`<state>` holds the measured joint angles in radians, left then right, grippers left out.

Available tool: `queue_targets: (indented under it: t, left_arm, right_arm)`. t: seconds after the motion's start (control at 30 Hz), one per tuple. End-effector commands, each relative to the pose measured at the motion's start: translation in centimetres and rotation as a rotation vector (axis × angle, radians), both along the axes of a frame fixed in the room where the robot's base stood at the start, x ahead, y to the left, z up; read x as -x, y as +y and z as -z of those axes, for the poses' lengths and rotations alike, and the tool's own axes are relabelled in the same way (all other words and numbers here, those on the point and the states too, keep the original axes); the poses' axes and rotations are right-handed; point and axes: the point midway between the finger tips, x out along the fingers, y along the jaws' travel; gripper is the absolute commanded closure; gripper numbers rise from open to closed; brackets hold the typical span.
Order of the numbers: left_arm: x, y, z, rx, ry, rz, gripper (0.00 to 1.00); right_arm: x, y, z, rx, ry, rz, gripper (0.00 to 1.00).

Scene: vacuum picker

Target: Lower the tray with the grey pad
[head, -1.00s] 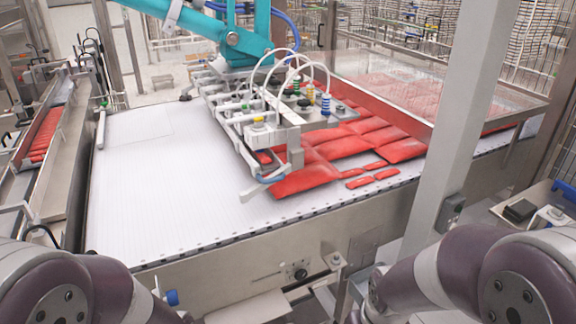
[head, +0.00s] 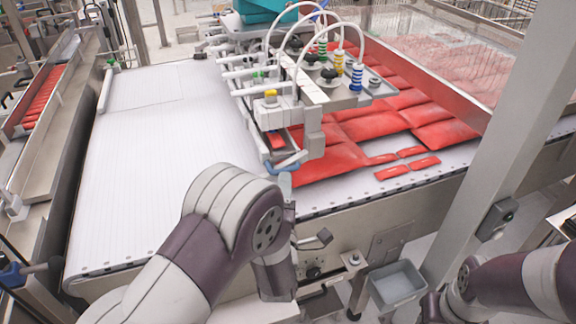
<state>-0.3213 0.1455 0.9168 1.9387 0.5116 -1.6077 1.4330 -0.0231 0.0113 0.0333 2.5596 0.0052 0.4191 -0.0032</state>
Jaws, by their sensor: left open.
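A small light-grey tray (head: 398,287) with raised walls and a flat grey floor shows low in the view, below the front edge of the conveyor and right of my left arm. I cannot tell whether its floor is a pad. My left gripper (head: 312,239) is open by the conveyor's front edge, apart from this tray and to its left. My forearm and wrist partly hide it, and nothing shows between its fingers. My right arm comes in at the lower right; its gripper is not in view.
The vacuum picker (head: 270,100) with its hoses and suction cups stands over the white conveyor (head: 140,170). Red packs (head: 330,160) lie on the right of the belt. A grey post (head: 500,180) rises at the right. The belt's left part is clear.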

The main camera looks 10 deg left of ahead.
Motion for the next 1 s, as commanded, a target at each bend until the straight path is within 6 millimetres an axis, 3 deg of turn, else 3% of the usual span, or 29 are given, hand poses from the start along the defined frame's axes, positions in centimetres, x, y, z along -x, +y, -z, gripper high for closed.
queue_targets:
  t: [0.1, 0.23, 0.57, 0.6, 0.7, 0.73, 1.0]
  left_arm:
    - [-2.6, 0.6, -0.6, -0.001, 0.000, -0.002, 0.60]
    - [-4.6, 0.9, -0.8, -0.002, 0.001, 0.000, 0.60]
    - [-5.5, 1.1, -0.8, -0.002, 0.002, 0.002, 0.60]
    - [-5.5, 1.1, -0.8, -0.002, 0.002, 0.002, 0.63]
    - [-5.5, 1.1, -0.8, -0.002, 0.002, 0.002, 0.96]
    - [-5.5, 1.1, -0.8, -0.002, 0.002, 0.002, 1.00]
    - [-5.4, 1.2, -0.7, -0.002, 0.002, 0.002, 1.00]
  right_arm:
    - [0.0, 0.0, -0.8, 0.000, 0.000, 0.000, 0.57]
    - [0.0, 0.0, -1.1, 0.000, 0.000, 0.000, 0.57]
    - [0.0, 0.0, -1.1, 0.000, 0.000, 0.000, 0.57]
    - [0.0, 0.0, -1.1, 0.000, 0.000, 0.000, 0.57]
    - [0.0, 0.0, -1.1, 0.000, 0.000, 0.000, 0.57]
    - [0.0, 0.0, -1.1, 0.000, 0.000, 0.000, 0.57]
    - [0.0, 0.0, -0.9, 0.000, 0.000, 0.000, 0.57]
